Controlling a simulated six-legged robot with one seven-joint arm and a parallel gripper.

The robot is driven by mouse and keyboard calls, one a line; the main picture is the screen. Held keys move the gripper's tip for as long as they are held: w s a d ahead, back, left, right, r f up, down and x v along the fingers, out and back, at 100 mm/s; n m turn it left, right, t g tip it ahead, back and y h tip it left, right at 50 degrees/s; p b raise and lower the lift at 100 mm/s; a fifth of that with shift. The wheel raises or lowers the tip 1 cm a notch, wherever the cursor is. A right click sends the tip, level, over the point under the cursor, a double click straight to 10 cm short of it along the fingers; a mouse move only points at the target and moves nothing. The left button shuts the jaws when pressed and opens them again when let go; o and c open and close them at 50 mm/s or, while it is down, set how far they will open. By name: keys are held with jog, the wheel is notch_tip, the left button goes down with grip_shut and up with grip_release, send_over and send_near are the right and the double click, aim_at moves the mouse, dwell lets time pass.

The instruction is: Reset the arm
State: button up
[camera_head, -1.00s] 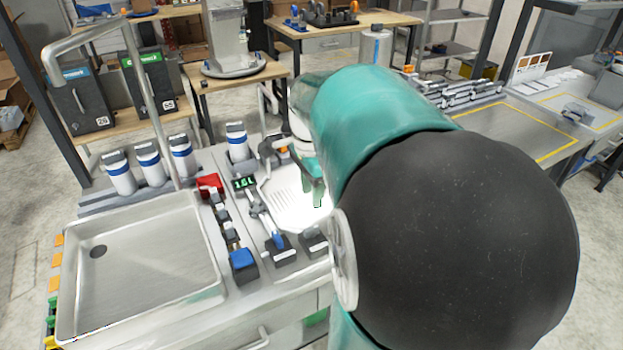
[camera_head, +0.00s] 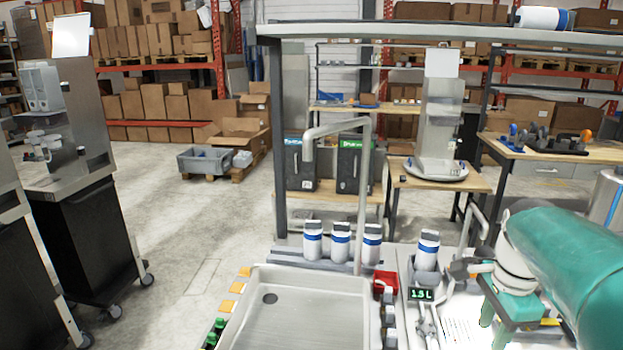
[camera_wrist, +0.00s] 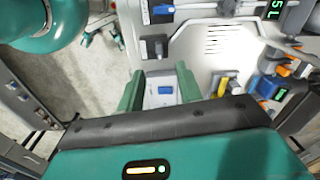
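My teal arm (camera_head: 570,255) reaches in from the right edge in the head view, bent over the right part of the steel counter. My gripper (camera_wrist: 160,90) shows two green fingers spread apart in the wrist view, with nothing held between them. A grey box with a blue button (camera_wrist: 166,90) appears in the gap between the fingers, seemingly beyond them.
A steel sink (camera_head: 300,310) with a bent tap (camera_head: 362,190) lies left of the arm. Several white bottles with blue bands (camera_head: 341,241) stand behind it. A green display (camera_head: 421,294) reads about 1.5 L. Open floor (camera_head: 190,230) lies to the left.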

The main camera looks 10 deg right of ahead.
jog(key=s+a+n+t, duration=0.2)
jog(key=a+n, duration=0.7)
jog(key=a, duration=0.1)
jog(key=s+a+f+n+t, duration=0.1)
jog(key=s+a+n+t, duration=0.2)
jog(key=a+n, duration=0.7)
jog(key=shift+s+a+n, duration=0.15)
jog(key=shift+a+n, duration=0.15)
jog(key=shift+a, duration=0.05)
